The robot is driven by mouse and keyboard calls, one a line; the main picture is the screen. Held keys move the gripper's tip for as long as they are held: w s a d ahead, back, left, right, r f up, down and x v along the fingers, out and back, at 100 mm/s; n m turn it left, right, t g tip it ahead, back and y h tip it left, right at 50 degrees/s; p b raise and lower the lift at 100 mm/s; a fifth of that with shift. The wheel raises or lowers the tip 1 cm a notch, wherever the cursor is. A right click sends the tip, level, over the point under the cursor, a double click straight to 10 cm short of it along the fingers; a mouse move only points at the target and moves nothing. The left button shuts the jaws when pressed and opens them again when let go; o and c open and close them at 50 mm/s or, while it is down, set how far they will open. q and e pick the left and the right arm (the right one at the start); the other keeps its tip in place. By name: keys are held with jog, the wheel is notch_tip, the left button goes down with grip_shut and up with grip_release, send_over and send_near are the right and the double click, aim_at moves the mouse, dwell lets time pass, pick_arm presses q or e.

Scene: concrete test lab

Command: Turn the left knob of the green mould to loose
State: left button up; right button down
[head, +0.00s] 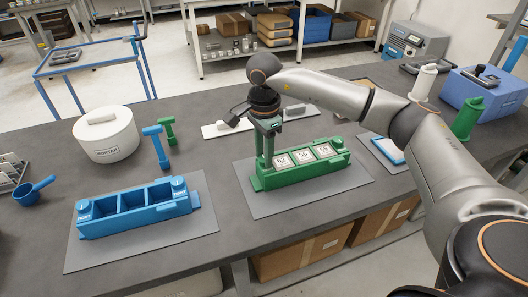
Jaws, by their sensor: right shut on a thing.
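The green mould (309,176) lies on a grey mat (345,187) right of the table's middle. Several white-topped cubes marked with numbers, such as one cube (281,161), sit in its compartments. My right gripper (265,160) points down at the mould's left end, shut on the left knob. The fingers hide that knob, so its setting cannot be read. The mould's right knob (337,142) stands at its other end. My left gripper is not in view.
A blue mould (137,213) with empty compartments lies on another grey mat (145,248) at the left. A white lidded pot (106,134), a blue hammer-shaped tool (155,147) and a green one (168,130) stand behind it. A blue box (485,97) is at the right.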

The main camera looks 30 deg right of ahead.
jog(key=c, duration=0.6)
grip_release()
jog(key=shift+c, duration=0.2)
jog(key=shift+o, duration=0.6)
notch_tip(320, 180, up, 13)
jog(key=shift+f, duration=0.2)
